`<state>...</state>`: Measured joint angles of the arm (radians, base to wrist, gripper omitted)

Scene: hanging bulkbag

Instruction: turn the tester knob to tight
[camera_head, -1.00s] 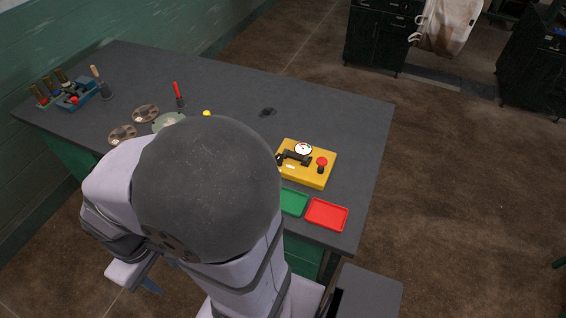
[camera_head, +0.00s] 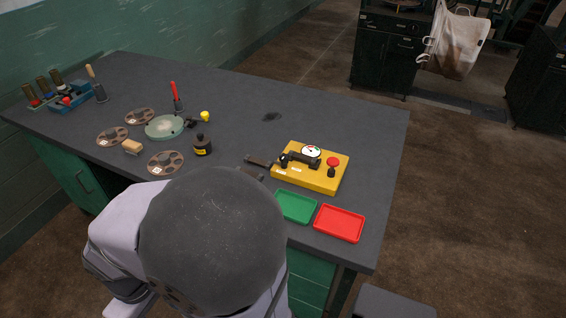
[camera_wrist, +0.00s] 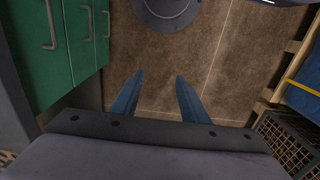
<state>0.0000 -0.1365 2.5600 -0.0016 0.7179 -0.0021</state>
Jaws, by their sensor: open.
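The tester is a yellow box (camera_head: 303,178) on the right part of the grey bench in the head view. It has a round white dial (camera_head: 311,151), a black clamp-like fitting (camera_head: 300,160) and a red round knob (camera_head: 333,161) on a dark stem at its right. I cannot read the knob's setting. My gripper (camera_wrist: 158,78) shows in the wrist view with two blue fingers apart and nothing between them. It points at the brown floor beside green drawers, away from the tester. The head view does not show the gripper; my grey arm fills the lower left there.
A green tray (camera_head: 295,207) and a red tray (camera_head: 340,223) lie in front of the tester. Reels (camera_head: 166,163), a black bottle (camera_head: 202,146) and a pale green dish (camera_head: 165,127) stand left. The bench (camera_head: 355,120) is clear right of the tester.

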